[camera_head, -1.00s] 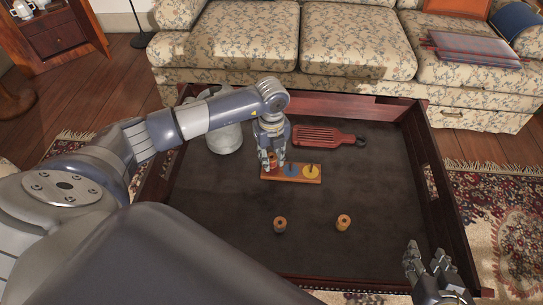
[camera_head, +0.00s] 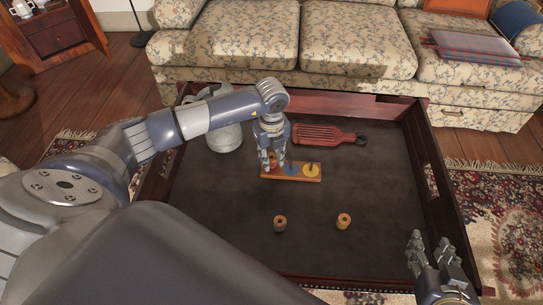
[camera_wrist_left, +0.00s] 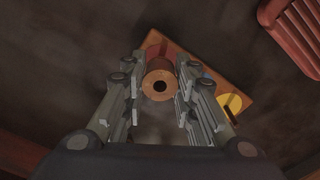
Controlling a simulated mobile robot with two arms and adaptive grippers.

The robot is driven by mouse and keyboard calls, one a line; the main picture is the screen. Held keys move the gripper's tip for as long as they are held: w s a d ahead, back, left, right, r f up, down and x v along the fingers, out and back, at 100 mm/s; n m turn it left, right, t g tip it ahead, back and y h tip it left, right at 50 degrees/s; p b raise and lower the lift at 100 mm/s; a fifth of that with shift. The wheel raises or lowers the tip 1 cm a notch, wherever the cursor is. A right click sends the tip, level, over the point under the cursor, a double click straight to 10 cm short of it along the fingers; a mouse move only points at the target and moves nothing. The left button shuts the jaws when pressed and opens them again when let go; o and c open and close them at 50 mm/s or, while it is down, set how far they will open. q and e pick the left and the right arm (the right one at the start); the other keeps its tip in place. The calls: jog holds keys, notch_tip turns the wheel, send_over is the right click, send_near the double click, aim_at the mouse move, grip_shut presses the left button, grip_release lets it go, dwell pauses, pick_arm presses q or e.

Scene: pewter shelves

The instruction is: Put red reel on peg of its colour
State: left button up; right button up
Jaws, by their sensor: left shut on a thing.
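My left gripper (camera_head: 273,163) is shut on the red reel (camera_head: 272,158), at the left end of the wooden peg board (camera_head: 297,179). In the left wrist view the reel (camera_wrist_left: 159,82) sits between the fingers (camera_wrist_left: 160,92), its round wooden end and dark hole facing the camera. A red patch (camera_wrist_left: 168,49) of the board shows just beyond it. The red peg is hidden, so I cannot tell whether the reel is around it. The blue spot (camera_head: 291,168) and yellow spot (camera_head: 311,170) are bare of reels. My right gripper (camera_head: 430,250) is open and empty at lower right.
Two other reels, one dark (camera_head: 280,225) and one yellowish (camera_head: 344,221), stand in front of the board. A red slotted paddle (camera_head: 322,135) lies behind it. A grey vessel (camera_head: 225,137) stands at left, behind my arm. Raised dark wooden walls (camera_head: 448,200) edge the tray-like tabletop.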

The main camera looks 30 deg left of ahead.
pick_arm(q)
jog(key=shift+f, duration=0.1)
dwell(0.4)
jog(key=o, duration=1)
jog(key=shift+c, duration=0.2)
notch_tip(320, 180, up, 12)
jog(key=shift+f, duration=0.1)
